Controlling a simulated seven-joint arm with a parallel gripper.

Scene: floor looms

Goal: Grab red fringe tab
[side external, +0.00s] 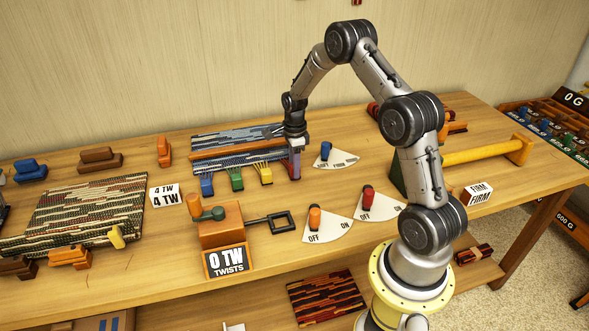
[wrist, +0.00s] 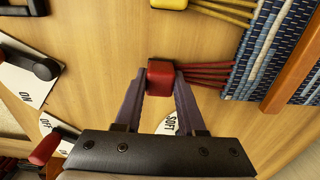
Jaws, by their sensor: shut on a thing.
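The red fringe tab (wrist: 161,75) sits between my gripper's two fingertips (wrist: 161,84) in the wrist view. My gripper is shut on it, one finger on each side. Red fringe strands (wrist: 207,75) run from the tab to the blue woven piece (wrist: 258,50). In the side external view my gripper (side external: 294,172) reaches down at the right end of the row of tabs, and a little red shows at its fingertips. The blue (side external: 207,185), green (side external: 236,181) and yellow (side external: 265,175) tabs stand to its left.
A dial marked SOFT and FIRM (side external: 337,160) lies just right of my gripper. Two ON/OFF dials (side external: 314,230) (side external: 371,208) and a twist box (side external: 220,228) with a crank handle stand nearer the front. A wooden bar (wrist: 293,62) crosses the woven piece.

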